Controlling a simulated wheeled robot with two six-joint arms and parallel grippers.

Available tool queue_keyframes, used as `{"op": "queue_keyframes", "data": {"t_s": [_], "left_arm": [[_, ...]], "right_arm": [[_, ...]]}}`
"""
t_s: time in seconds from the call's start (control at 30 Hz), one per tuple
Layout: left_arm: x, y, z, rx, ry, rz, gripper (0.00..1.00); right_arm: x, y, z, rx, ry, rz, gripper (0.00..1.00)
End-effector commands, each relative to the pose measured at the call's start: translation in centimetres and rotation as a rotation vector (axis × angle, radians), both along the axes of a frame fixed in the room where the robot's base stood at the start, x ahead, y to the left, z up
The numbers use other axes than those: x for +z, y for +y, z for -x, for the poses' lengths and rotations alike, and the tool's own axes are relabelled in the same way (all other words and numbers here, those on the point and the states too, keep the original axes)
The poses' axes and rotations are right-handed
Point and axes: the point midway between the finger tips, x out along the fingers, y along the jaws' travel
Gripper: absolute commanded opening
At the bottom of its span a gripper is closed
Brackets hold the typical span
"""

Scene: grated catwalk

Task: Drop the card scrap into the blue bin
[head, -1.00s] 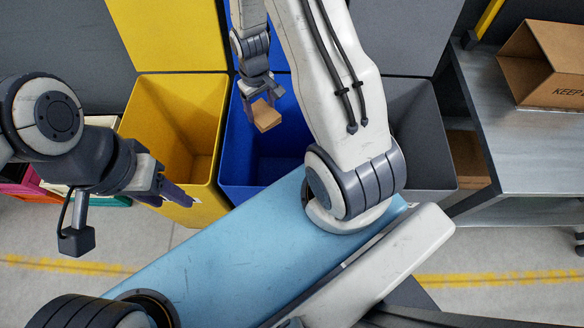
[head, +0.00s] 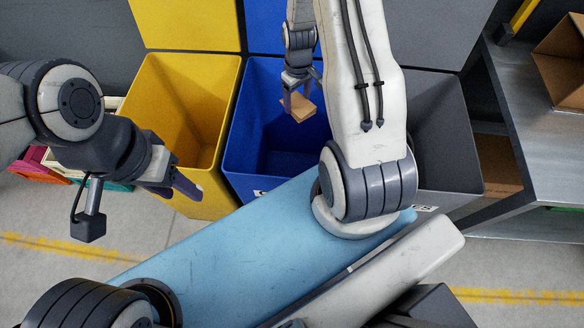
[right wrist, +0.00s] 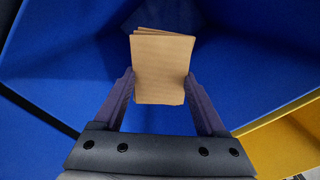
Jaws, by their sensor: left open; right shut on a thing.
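The card scrap (head: 297,108) is a small tan folded piece of card. My right gripper (head: 299,100) is shut on it and holds it over the open mouth of the blue bin (head: 240,140). In the right wrist view the card scrap (right wrist: 163,68) sits between the two fingers of the right gripper (right wrist: 161,88), with the bin's blue inside walls (right wrist: 60,50) around it. My left gripper (head: 178,188) is open and empty in front of the yellow bin. My right arm hides part of the blue bin's right side.
A yellow bin (head: 205,190) stands left of the blue one and a grey bin (head: 450,140) stands right of it. A metal table (head: 545,140) with a cardboard box (head: 565,65) is at the far right. Coloured crates (head: 50,165) lie at the left.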

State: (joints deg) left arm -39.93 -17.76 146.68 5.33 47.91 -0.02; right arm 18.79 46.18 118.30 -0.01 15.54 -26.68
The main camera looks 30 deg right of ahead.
Motion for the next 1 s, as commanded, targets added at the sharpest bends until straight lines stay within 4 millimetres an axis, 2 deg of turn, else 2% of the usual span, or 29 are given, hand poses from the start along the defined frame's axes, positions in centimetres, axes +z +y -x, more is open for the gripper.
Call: {"op": "queue_keyframes", "data": {"t_s": [0.23, 0.27, 0.3, 0.57, 0.67, 1.0], "left_arm": [[0.0, 0.0, 0.0, 0.0, 0.0, 0.0, 0.5], [0.0, 0.0, 0.0, 0.0, 0.0, 0.0, 0.5], [0.0, 0.0, 0.0, 0.0, 0.0, 0.0, 0.5], [0.0, 0.0, 0.0, 0.0, 0.0, 0.0, 0.5], [0.0, 0.0, 0.0, 0.0, 0.0, 0.0, 0.5], [0.3, 0.0, 0.0, 0.0, 0.0, 0.0, 0.5]], "right_arm": [[0.0, 0.0, 0.0, 0.0, -0.001, 0.0, 0.21], [0.0, 0.0, 0.0, 0.0, -0.001, 0.0, 0.85], [0.0, 0.0, 0.0, 0.0, -0.001, 0.0, 1.0], [0.1, 0.0, 0.0, 0.0, -0.001, 0.0, 1.0], [0.8, 0.0, -0.1, 0.0, -0.003, 0.001, 1.0], [7.2, 0.0, -0.1, 0.0, -0.005, 0.001, 1.0]]}}
